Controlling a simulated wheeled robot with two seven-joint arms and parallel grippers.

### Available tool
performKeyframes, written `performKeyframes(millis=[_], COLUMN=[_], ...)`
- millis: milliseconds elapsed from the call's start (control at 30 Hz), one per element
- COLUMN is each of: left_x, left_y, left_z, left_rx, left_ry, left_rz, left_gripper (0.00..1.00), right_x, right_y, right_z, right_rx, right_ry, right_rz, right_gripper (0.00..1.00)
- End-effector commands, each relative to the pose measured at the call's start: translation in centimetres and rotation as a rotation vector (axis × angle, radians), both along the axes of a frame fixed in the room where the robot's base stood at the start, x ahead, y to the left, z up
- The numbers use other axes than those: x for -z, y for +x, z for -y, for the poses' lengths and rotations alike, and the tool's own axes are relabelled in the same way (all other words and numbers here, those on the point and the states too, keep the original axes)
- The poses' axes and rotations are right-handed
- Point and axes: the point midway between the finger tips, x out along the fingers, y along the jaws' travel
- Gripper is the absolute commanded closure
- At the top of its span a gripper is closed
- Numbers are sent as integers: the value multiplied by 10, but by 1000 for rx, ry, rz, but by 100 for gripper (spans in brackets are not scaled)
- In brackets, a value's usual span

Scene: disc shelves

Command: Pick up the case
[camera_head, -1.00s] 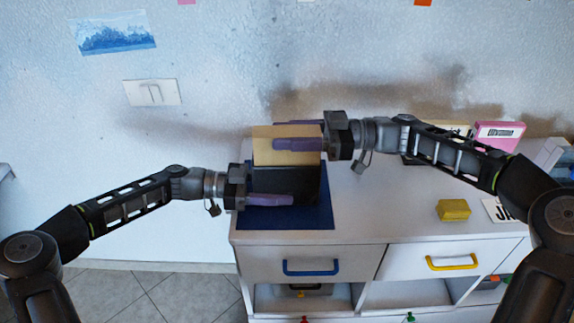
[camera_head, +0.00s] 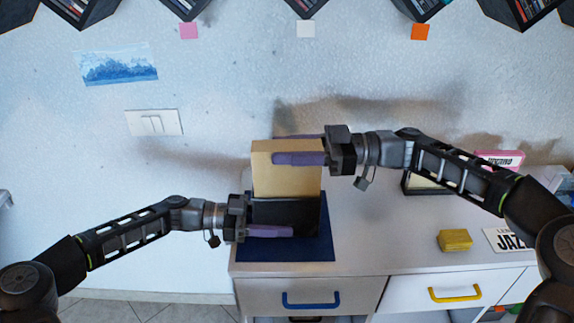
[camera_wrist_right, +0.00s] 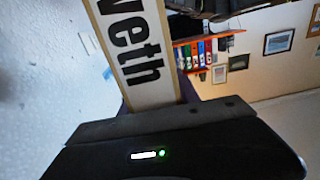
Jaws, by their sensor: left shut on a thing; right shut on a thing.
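The tan, flat, box-like case (camera_head: 287,182) stands upright in the head view. My right gripper (camera_head: 285,149) is shut on its upper part, with one purple finger in front and one behind. Its lower end meets the top of a black holder (camera_head: 300,217); whether it still sits inside, I cannot tell. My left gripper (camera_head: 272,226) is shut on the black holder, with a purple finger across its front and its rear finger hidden. In the right wrist view the case's pale side (camera_wrist_right: 135,50) carries large dark letters reading "veth".
The black holder stands on a dark blue mat (camera_head: 285,252) on a white cabinet top (camera_head: 385,240). A yellow block (camera_head: 455,240), a "JAZZ" card (camera_head: 511,240) and a pink item (camera_head: 500,158) lie to the right. The wall is behind; dark disc shelves (camera_head: 305,7) hang above.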

Motion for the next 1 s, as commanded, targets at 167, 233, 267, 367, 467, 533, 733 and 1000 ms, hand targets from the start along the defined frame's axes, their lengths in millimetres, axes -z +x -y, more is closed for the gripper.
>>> performKeyframes(millis=[167,233,267,367,467,533,733,1000], left_x=[1,1,1,1,1,1,1,1], left_y=[0,0,0,0,0,0,0,0], left_z=[0,0,0,0,0,0,0,0], left_rx=[0,0,0,0,0,0,0,0], left_ry=[1,1,1,1,1,1,1,1], left_rz=[0,0,0,0,0,0,0,0], left_gripper=[74,74,74,74,74,74,74,47], right_x=[-37,-47,-50,-57,-59,-59,-58,-58], right_y=[0,0,0,0,-1,-1,0,0], right_z=[-1,0,0,0,-1,0,0,0], right_rx=[0,0,1,-1,-1,-1,-1,-1], right_ry=[1,1,1,1,1,1,1,2], right_rz=[5,4,3,2,1,0,0,0], right_gripper=[100,100,100,100,100,100,100,100])
